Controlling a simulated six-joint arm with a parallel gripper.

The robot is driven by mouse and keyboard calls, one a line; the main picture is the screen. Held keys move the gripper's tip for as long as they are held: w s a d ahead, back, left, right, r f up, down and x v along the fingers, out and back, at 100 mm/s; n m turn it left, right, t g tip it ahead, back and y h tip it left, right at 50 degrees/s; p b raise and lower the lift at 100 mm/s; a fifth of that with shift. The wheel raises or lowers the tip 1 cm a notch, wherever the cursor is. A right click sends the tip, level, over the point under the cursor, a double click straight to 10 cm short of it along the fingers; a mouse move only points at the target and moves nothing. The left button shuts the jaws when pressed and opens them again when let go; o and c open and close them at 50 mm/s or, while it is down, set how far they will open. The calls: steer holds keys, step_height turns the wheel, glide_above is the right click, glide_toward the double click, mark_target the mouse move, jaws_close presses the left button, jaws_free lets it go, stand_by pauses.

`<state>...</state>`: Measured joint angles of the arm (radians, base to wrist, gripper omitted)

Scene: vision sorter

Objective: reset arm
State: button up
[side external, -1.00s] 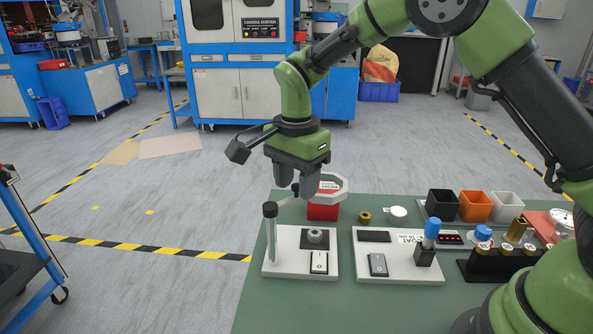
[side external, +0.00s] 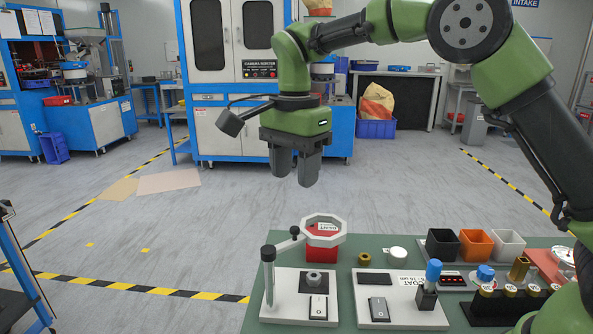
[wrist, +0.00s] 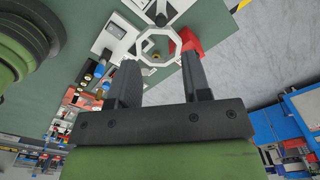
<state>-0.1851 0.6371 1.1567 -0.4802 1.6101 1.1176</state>
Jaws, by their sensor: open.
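My gripper (side external: 296,170) hangs in the air above the far edge of the green table, its two dark fingers pointing down. In the wrist view my gripper (wrist: 158,75) has its fingers apart with nothing between them. Below it in the side view, a white octagonal ring (side external: 323,243) on an arm with a black knob (side external: 295,231) sits over a red box (side external: 322,255). The ring also shows past the fingertips in the wrist view (wrist: 138,47).
The green table (side external: 340,250) holds a left white plate (side external: 286,312) with a post and a switch, and another plate (side external: 400,318) with a blue-topped peg. Black, orange and white bins (side external: 476,243) stand at the right with several pegs. Air around my gripper is clear.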

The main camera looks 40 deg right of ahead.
steer(key=s+d+r+n+t+y, duration=0.15)
steer(key=s+r+n, duration=0.25)
steer(key=s, duration=0.4)
steer(key=s+d+r+n+t, duration=0.2)
steer(key=s+r+n+t, duration=0.15)
steer(key=s, duration=0.35)
steer(key=s+f+n+t, duration=0.2)
steer(key=s+n, duration=0.2)
steer(key=s, duration=0.3)
steer(key=shift+s+d+n, duration=0.3)
steer(key=shift+d+n, duration=0.05)
